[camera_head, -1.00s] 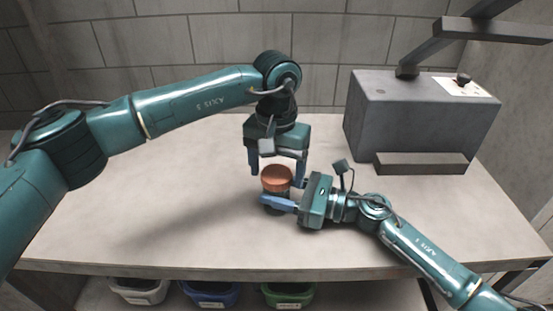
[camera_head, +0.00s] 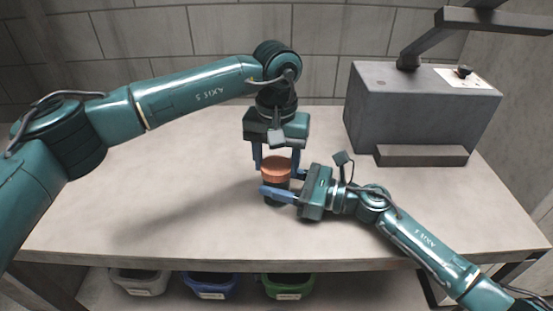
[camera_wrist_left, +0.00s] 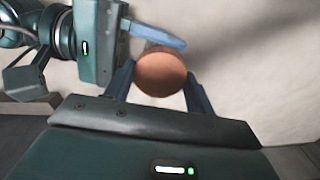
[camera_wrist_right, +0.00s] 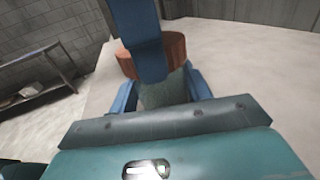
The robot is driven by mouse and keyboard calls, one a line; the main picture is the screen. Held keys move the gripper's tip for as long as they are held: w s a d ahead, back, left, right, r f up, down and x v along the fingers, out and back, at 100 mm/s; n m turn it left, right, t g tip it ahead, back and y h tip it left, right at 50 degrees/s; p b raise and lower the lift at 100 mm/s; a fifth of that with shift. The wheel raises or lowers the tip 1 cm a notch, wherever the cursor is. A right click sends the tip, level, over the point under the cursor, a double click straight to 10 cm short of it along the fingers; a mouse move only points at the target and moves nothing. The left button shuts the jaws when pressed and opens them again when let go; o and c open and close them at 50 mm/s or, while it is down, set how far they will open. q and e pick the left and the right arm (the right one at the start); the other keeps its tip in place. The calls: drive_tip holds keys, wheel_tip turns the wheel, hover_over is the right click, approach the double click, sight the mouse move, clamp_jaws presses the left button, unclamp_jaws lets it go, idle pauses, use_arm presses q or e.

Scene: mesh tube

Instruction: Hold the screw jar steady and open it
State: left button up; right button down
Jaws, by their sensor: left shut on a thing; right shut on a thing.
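The screw jar has an orange-brown ribbed lid (camera_head: 276,169) and a dark greenish body (camera_wrist_right: 166,93); it stands upright near the middle of the table. My left gripper (camera_head: 278,172) points down from above, with its fingers on both sides of the lid. The lid (camera_wrist_left: 161,72) sits between those fingers in the left wrist view. My right gripper (camera_head: 272,192) comes in level from the right, shut around the jar body below the lid. In the right wrist view a left gripper finger hangs in front of the lid (camera_wrist_right: 184,55). The fingers hide most of the body.
A grey box-shaped machine (camera_head: 400,115) with a ledge and overhead bar stands at the back right. White (camera_head: 138,281), blue (camera_head: 210,285) and green (camera_head: 287,285) bins sit below the table's front edge. The table's left part (camera_head: 130,205) is clear.

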use_arm(q)
drive_tip(key=n, duration=0.6)
drive_tip(key=shift+n, duration=0.3)
drive_tip(key=n, duration=1.2)
drive_tip(key=shift+n, duration=0.4)
drive_tip(key=n, duration=0.6)
drive_tip(key=shift+r, duration=0.1)
drive_tip(key=n, duration=0.6)
drive_tip(key=shift+n, duration=0.4)
drive_tip(key=n, duration=1.2)
drive_tip(key=shift+n, duration=0.4)
drive_tip(key=n, duration=0.7)
